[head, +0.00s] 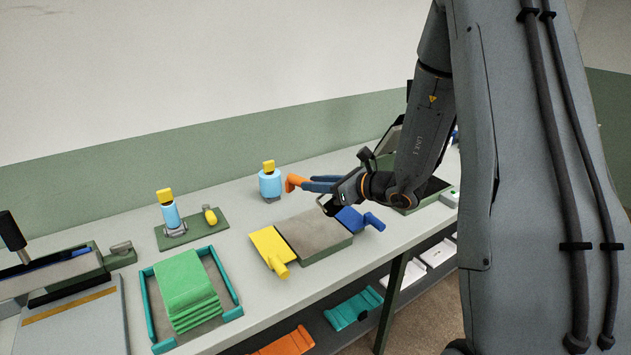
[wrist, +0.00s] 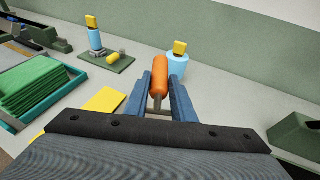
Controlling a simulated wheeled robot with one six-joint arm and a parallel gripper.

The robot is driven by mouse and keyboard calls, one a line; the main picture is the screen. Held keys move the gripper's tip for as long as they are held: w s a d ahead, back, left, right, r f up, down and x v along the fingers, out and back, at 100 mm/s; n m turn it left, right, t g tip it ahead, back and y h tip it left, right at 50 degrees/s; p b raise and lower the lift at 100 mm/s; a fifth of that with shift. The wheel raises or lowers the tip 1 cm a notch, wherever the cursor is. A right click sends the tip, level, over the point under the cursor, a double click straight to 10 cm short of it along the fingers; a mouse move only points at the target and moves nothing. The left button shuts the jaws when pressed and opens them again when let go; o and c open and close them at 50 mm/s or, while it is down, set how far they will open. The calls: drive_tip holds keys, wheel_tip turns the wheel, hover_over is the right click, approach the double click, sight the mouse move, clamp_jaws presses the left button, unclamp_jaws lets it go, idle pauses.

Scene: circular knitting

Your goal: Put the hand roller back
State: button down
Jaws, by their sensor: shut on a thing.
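The hand roller shows as an orange handle (head: 293,182) in the head view and as an orange rounded bar (wrist: 160,76) between the fingers in the wrist view. My gripper (head: 318,184) is shut on it with blue fingers and holds it above the table, near the blue bottle with a yellow cap (head: 270,182). In the wrist view the gripper (wrist: 160,98) has a pale bracket-like part between its fingers. The rest of the roller is hidden by the fingers.
A grey slab (head: 313,232) with yellow and blue handled plates lies below the gripper. A green mat (head: 193,233) bears another bottle and a small yellow piece. A teal tray (head: 232,292) holds stacked green cloth. A green box-like fixture (wrist: 297,138) stands at right in the wrist view.

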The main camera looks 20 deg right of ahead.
sight(339, 208)
idle(0.3)
wheel_tip(339, 208, down, 7)
drive_tip(key=b, duration=0.6)
drive_tip(key=shift+f, duration=0.15)
drive_tip(key=c, duration=1.4)
unclamp_jaws()
drive_tip(key=shift+c, duration=0.2)
drive_tip(key=shift+s, duration=0.1)
drive_tip(key=b+v, duration=0.2)
drive_tip(key=v, duration=0.5)
drive_tip(key=shift+s+d, duration=0.25)
